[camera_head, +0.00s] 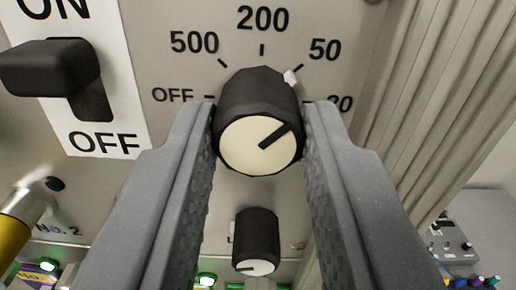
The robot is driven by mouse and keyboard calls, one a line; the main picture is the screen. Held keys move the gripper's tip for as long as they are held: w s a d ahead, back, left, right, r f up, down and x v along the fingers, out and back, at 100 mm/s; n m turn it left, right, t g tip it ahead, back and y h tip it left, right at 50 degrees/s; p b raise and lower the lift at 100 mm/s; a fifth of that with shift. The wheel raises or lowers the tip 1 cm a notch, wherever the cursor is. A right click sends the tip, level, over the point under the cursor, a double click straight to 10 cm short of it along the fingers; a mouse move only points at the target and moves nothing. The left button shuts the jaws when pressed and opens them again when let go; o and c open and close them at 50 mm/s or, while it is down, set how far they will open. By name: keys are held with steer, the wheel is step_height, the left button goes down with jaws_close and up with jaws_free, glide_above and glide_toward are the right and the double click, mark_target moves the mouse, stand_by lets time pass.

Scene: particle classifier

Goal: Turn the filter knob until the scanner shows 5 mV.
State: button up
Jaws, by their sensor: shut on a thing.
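The knob (259,140) is black with a cream face and sits in the middle of the head camera view. Its dial is marked OFF, 500, 200, 50 and 20. The black line on its face and the white pointer (290,77) on its rim point up and right, at the 50 mark. My gripper (259,120) is shut on this knob, one grey finger on each side. No label in view names the knob as the filter knob. No scanner display or mV reading is in view.
A black lever switch (50,68) between ON and OFF is at upper left. A smaller black knob (256,240) sits below, between my fingers. A yellow and metal part (22,213) is at lower left. Green lights (207,279) glow below. Ribbed grey panelling (425,90) runs along the right.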

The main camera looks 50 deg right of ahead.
steer(key=shift+w+f+m, duration=0.1)
steer(key=shift+f+m, duration=0.05)
steer(key=shift+m, duration=0.15)
steer(key=o, duration=1)
steer(key=shift+a, duration=0.1)
steer(key=b+v, duration=0.3)
steer(key=v, duration=1)
steer(key=shift+s+a+b, duration=0.25)
steer(key=shift+s+b, duration=0.05)
steer(key=shift+b, duration=0.1)
